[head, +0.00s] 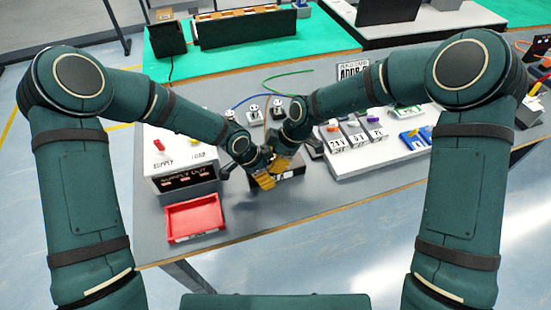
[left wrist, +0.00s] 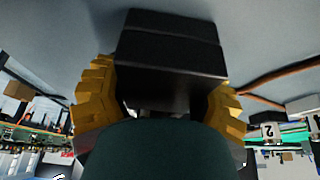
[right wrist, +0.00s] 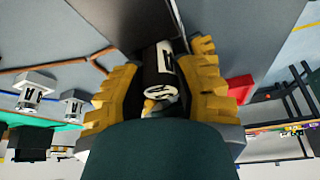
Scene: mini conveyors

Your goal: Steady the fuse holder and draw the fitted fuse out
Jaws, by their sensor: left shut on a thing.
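The fuse holder is a black block (left wrist: 165,65) between the yellow fingers of my left gripper (left wrist: 162,95), which is shut on it. In the head view the holder's dark body (head: 291,180) shows on the grey table below both grippers, partly covered by them. The fuse (right wrist: 160,72), a black and white cylinder with dark marks, stands out from the holder in the right wrist view. My right gripper (right wrist: 160,85) is open, with its fingers on either side of the fuse and a visible gap on the right. Its fitted end is hidden.
A red tray (head: 195,238) lies at the table's front left, before a white supply box (head: 182,160). A white panel with labelled modules (head: 370,160) stands to the right. Blue, green and orange cables and small sockets (head: 253,112) lie behind the grippers.

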